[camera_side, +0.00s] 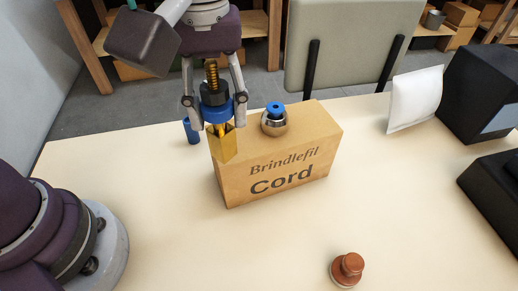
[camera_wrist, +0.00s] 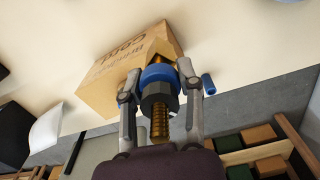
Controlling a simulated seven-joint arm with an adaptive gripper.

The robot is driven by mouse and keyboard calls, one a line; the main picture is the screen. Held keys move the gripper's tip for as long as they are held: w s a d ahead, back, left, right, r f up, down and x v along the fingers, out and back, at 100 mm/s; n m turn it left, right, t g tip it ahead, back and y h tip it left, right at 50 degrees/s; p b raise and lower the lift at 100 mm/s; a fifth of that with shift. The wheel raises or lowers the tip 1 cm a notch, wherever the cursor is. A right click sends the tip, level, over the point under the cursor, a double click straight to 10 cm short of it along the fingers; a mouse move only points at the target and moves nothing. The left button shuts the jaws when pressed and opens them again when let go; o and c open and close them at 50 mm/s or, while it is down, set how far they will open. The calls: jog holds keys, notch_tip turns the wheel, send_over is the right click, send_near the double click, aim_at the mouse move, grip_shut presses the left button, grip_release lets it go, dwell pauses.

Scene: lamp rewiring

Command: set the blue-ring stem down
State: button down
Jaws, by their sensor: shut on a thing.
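The blue-ring stem (camera_side: 216,108) is upright in my gripper (camera_side: 214,112), with a brass threaded rod on top, a black hex nut, a blue ring and a gold lower part. In the wrist view the stem (camera_wrist: 158,85) sits between the two fingers of my gripper (camera_wrist: 161,88), which are shut on it around the ring. The gold lower end overlaps the left end of the cord box (camera_side: 272,178) in the side view. I cannot tell whether it touches the box.
A silver fitting with a blue top (camera_side: 275,118) stands on the box. A small blue cylinder (camera_side: 191,131) stands left of the box. A copper-coloured knob (camera_side: 348,268) is at the front right. A white pouch (camera_side: 415,99) and black equipment (camera_side: 480,95) are at right. The front table is mostly clear.

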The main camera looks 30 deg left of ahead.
jog(key=s+d+m, duration=0.3)
jog(key=s+d, duration=0.5)
notch_tip(320, 180, down, 15)
jog(key=shift+d+r, duration=0.1)
jog(key=shift+d, duration=0.05)
jog(key=c, duration=0.7)
grip_release()
